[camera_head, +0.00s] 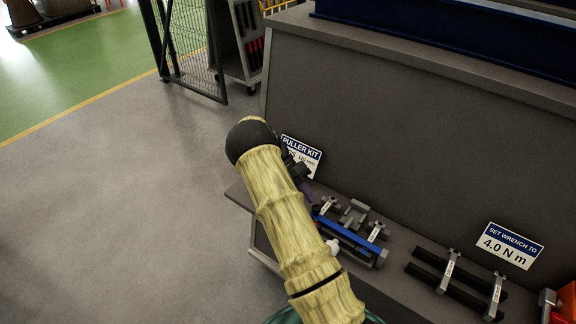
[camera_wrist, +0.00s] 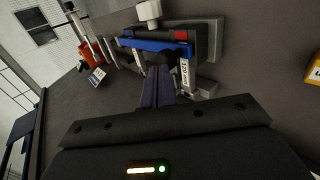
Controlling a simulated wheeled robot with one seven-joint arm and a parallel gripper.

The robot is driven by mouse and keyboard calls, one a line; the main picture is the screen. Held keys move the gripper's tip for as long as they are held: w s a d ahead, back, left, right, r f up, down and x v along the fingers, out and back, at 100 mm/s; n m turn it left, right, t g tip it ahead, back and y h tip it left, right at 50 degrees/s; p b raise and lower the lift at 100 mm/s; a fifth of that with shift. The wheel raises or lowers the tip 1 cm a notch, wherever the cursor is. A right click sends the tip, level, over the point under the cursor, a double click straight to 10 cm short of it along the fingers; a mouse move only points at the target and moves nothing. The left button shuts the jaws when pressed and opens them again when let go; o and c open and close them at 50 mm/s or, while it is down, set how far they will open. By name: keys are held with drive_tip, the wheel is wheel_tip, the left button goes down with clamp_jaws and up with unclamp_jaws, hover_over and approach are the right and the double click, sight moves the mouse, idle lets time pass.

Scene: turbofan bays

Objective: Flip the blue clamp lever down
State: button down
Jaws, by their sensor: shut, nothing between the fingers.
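The blue clamp lever (camera_head: 346,234) is a long blue bar lying along the front of a grey fixture on the bench. In the head view my gripper (camera_head: 311,197) is partly hidden behind my arm, near the lever's left end.
Grey puller pieces with white labels (camera_head: 375,233) stand behind the lever. A "PULLER KIT" sign (camera_head: 301,157) and a torque sign (camera_head: 509,246) stand on the bench. Dark bars with labelled brackets (camera_head: 448,272) lie to the right. A grey wall (camera_head: 400,130) rises behind.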

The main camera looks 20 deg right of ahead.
drive_tip(key=w+f+b+v, duration=0.1)
drive_tip(key=b+v, duration=0.2)
drive_tip(key=v, duration=0.8)
drive_tip(key=shift+w+a+f+b, duration=0.15)
drive_tip(key=shift+w+f+b, duration=0.1)
drive_tip(key=shift+f+b, duration=0.05)
drive_tip(key=shift+s, duration=0.2)
drive_tip(key=shift+w, duration=0.1)
drive_tip(key=s+a+r+n+t+y, duration=0.1)
drive_tip(key=s+a+r+n+t, duration=0.1)
drive_tip(key=s, duration=0.6)
drive_tip(key=s+a+r+n+t+y, duration=0.2)
drive_tip(key=s+a+n+t, duration=0.3)
drive_tip(key=s, duration=0.4)
drive_tip(key=s+a+r+n+t+y, duration=0.2)
drive_tip(key=s+a+r+n+t, duration=0.1)
drive_tip(key=s, duration=0.5)
drive_tip(key=shift+s+a+n+t, duration=0.4)
drive_tip(key=shift+n, duration=0.4)
